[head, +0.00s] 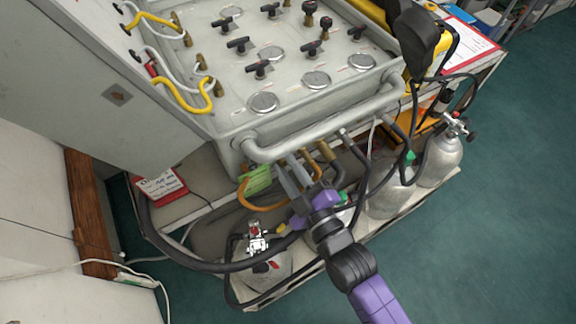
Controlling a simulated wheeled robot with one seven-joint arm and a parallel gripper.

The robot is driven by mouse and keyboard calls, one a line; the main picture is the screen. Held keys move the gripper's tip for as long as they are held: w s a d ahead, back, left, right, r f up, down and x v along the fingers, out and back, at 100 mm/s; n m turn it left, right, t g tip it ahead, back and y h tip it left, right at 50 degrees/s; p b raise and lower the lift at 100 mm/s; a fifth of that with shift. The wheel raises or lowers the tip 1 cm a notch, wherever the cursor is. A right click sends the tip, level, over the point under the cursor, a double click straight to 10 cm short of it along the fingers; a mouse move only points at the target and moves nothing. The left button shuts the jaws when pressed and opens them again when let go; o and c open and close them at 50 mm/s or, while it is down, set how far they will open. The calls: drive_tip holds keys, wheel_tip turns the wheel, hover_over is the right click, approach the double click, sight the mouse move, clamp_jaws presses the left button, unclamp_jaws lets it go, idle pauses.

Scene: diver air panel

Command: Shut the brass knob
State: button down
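My gripper (289,168) reaches up to the underside of the grey air panel's (222,95) front edge, just below the front rail. Its two grey fingers show side by side with a gap between them, and I see nothing held. Brass fittings (326,152) sit under the panel's front edge, just right of the fingers and partly hidden by the rail and hoses. I cannot tell which brass part is the knob. More brass fittings (187,38) are on the panel's left side. Black-handled valves (238,44) and round gauges (263,102) cover the panel's top.
A grey tubular rail (330,128) runs along the panel's front, close above my gripper. A green tag (257,181) and an orange hose (262,207) hang beside the fingers. Black hoses and silver cylinders (441,157) stand below and to the right. Green floor (480,240) at right is clear.

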drive_tip(key=shift+f+m, duration=0.1)
drive_tip(key=shift+m, duration=0.2)
drive_tip(key=m+b, duration=0.2)
drive_tip(key=shift+f+m, duration=0.1)
drive_tip(key=shift+m, duration=0.3)
drive_tip(key=m+b, duration=0.3)
drive_tip(key=m, duration=0.1)
drive_tip(key=m+b, duration=0.1)
drive_tip(key=m, duration=0.2)
drive_tip(key=shift+m, duration=0.4)
drive_tip(key=shift+m+b, duration=0.35)
drive_tip(key=shift+m, duration=0.85)
drive_tip(key=c, duration=1.5)
unclamp_jaws()
